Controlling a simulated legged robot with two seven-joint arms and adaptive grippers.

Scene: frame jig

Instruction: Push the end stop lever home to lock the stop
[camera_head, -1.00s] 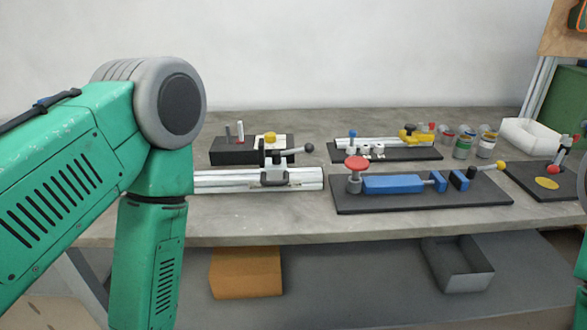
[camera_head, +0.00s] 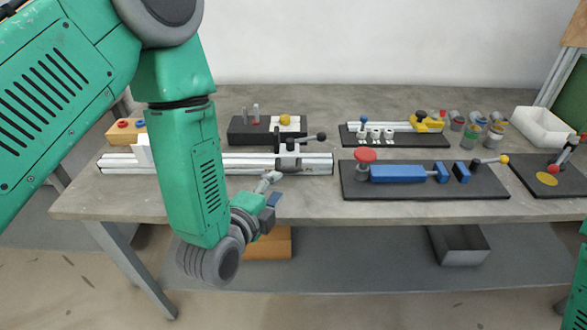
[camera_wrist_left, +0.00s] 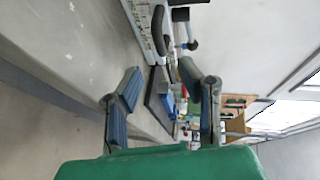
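The end stop (camera_head: 288,161) is a grey and black block on the silver rail (camera_head: 232,162), near the rail's right end. Its lever ends in a black ball knob (camera_head: 321,136) and points to the right. My left gripper (camera_head: 273,190) is in front of the rail, below the stop in the head view, apart from both. In the left wrist view its two fingers (camera_wrist_left: 160,70) are spread with nothing gripped between them. The rail (camera_wrist_left: 143,32) and the black knob (camera_wrist_left: 192,45) show beyond the fingers. My right gripper is out of view.
A black base with a blue clamp body (camera_head: 397,173) and red knob lies right of the rail. A black block with pins (camera_head: 250,131) stands behind the rail. The bench front edge (camera_head: 330,215) runs near my left gripper. An orange box (camera_head: 268,244) is underneath.

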